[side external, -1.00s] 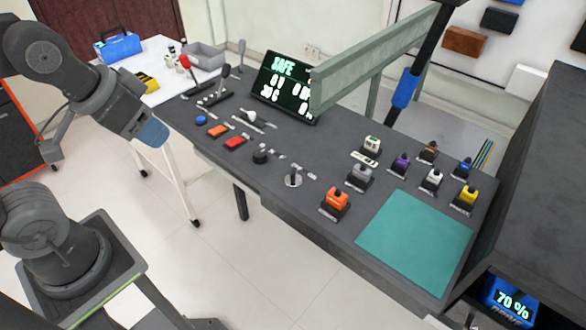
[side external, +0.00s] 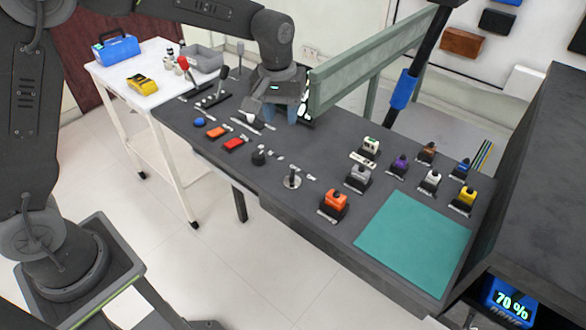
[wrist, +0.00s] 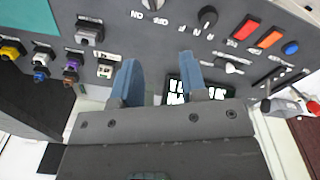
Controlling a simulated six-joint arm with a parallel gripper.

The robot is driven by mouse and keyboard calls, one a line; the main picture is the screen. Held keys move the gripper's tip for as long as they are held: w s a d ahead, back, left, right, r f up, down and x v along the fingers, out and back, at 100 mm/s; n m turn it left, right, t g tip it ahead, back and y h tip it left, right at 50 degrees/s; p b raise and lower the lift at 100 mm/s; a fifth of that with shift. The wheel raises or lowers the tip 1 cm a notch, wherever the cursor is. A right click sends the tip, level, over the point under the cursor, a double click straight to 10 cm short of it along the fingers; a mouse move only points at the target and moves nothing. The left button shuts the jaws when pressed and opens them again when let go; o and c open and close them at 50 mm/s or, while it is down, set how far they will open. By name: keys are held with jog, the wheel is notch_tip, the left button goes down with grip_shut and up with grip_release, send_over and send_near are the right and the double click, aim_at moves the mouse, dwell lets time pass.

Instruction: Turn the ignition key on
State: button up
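A silver disc with an upright dark stem (side external: 292,180), which looks like the ignition key switch, stands at the console's front edge. It is partly cut off at the top of the wrist view (wrist: 153,4), with small white labels beside it. Its turned position is not clear. My gripper (side external: 281,114) hangs over the back of the console in front of the display, well apart from the switch. In the wrist view its blue fingers (wrist: 158,64) are spread with nothing between them.
The display (wrist: 186,92) is mostly hidden behind my gripper in the side view. A black knob (side external: 259,157), red button (side external: 233,144) and white-tipped lever (side external: 250,117) are nearby. A green rail (side external: 365,65) rises right of my gripper. Several coloured blocks stand near the teal mat (side external: 414,243).

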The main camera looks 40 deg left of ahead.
send_near(293, 169)
jog(key=shift+n+g, duration=0.4)
jog(key=f, duration=1)
jog(key=shift+w, duration=0.35)
grip_shut()
